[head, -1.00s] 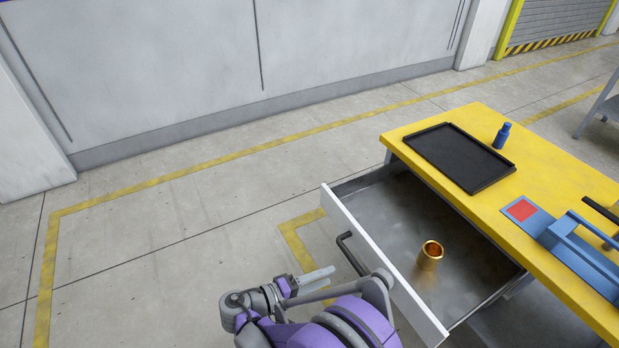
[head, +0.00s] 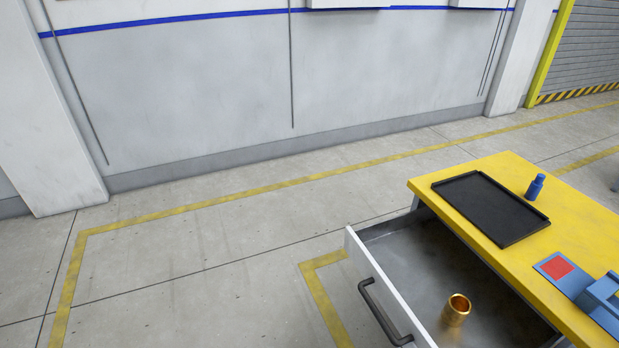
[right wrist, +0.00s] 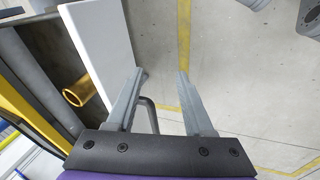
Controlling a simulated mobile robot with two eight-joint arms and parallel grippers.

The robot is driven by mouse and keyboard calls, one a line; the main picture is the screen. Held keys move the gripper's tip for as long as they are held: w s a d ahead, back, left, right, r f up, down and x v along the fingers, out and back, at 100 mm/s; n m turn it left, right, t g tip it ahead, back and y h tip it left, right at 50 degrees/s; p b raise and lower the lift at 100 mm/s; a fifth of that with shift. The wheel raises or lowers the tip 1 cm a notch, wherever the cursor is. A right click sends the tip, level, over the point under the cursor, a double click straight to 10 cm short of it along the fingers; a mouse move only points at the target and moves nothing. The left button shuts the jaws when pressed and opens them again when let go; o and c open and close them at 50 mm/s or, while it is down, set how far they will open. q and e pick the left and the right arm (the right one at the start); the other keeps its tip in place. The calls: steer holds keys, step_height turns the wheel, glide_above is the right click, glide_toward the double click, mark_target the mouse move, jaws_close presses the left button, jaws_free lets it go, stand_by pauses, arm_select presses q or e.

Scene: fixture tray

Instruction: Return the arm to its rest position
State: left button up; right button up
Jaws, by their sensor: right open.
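My right gripper (right wrist: 158,102) is open and empty in the right wrist view, its two grey fingers spread above the floor. The drawer's white front (right wrist: 103,45) and dark handle (right wrist: 150,115) are just left of and behind the fingers there; I cannot tell if they touch. In the head view the drawer front (head: 385,290) stands pulled out from the yellow workbench (head: 560,240). A brass cylinder (head: 456,310) stands inside the open drawer and also shows in the right wrist view (right wrist: 78,92). Neither of my arms shows in the head view.
A black tray (head: 490,208), a blue bottle (head: 535,187), a pad with a red square (head: 560,267) and a blue fixture (head: 606,298) are on the workbench. The floor left of the drawer is clear, marked with yellow lines.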

steer(key=s+a+m+t+y, duration=0.2)
steer(key=s+m+y, duration=0.1)
steer(key=s, duration=0.3)
arm_select(q)
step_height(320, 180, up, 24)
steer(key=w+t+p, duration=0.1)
steer(key=p, duration=1.9)
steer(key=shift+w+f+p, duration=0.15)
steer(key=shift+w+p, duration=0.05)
steer(key=shift+p, duration=0.15)
arm_select(e)
step_height(320, 180, up, 24)
steer(key=w, duration=0.1)
steer(key=shift+w+d+t, duration=0.15)
steer(key=shift+w+t, duration=0.2)
steer(key=shift+t, duration=0.05)
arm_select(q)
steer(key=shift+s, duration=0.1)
arm_select(e)
steer(key=shift+s+r, duration=0.1)
